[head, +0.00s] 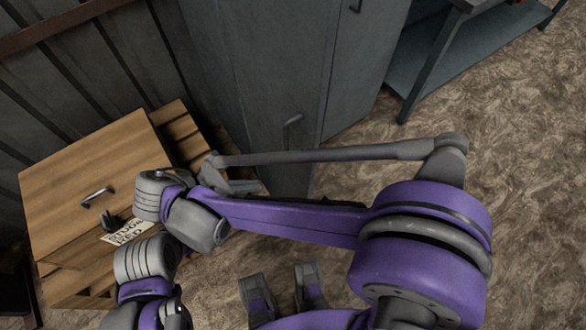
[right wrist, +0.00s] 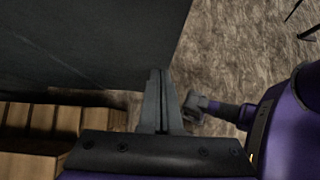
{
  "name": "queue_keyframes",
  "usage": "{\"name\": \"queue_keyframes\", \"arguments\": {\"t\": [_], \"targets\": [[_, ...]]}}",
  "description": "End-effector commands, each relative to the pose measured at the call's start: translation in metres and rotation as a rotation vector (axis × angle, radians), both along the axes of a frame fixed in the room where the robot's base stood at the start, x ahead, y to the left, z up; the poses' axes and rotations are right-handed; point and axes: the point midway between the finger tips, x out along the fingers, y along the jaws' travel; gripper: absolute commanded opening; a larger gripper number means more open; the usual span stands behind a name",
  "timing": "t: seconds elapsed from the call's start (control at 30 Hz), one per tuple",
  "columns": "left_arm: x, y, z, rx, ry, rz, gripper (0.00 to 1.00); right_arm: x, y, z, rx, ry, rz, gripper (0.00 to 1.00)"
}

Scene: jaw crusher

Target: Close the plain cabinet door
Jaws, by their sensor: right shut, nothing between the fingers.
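A grey cabinet (head: 365,65) stands at the top middle of the head view. Its plain grey door (head: 255,75) has a bar handle (head: 291,130) near the right edge. The door's lower edge seems to stand out from the cabinet front; how far, I cannot tell. My right gripper (head: 240,186) is low beside the door's bottom, partly hidden by my arm. In the right wrist view the gripper (right wrist: 160,100) is shut and empty, with a dark panel (right wrist: 85,45), likely the door, just beyond its fingertips. Contact is unclear. I cannot make out my left gripper.
A wooden box (head: 75,175) with a handle and a label stands on the left, by wooden slats (head: 180,125). The slats also show in the right wrist view (right wrist: 40,120). A blue-grey workbench (head: 440,60) is at the upper right. The brown floor (head: 530,150) is clear at right.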

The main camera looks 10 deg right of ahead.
Motion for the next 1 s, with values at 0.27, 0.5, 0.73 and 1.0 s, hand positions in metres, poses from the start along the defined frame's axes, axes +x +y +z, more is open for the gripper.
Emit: {"name": "queue_keyframes", "arguments": {"t": [0.27, 0.5, 0.73, 1.0], "targets": [[0.0, 0.0, -0.006, 0.0, 0.002, 0.0, 0.5, 0.009, -0.026, -0.027, 0.0, 0.0, -0.004, 0.0], [-0.001, 0.0, -0.013, 0.0, 0.004, 0.0, 0.5, 0.02, -0.061, -0.065, 0.0, -0.001, -0.005, 0.0], [-0.001, 0.0, -0.013, 0.0, 0.004, 0.0, 0.5, 0.03, -0.093, -0.07, 0.0, -0.001, -0.004, 0.0], [-0.001, 0.0, -0.013, 0.0, 0.004, 0.0, 0.5, 0.035, -0.105, -0.07, 0.001, 0.0, -0.001, 0.0]]}}
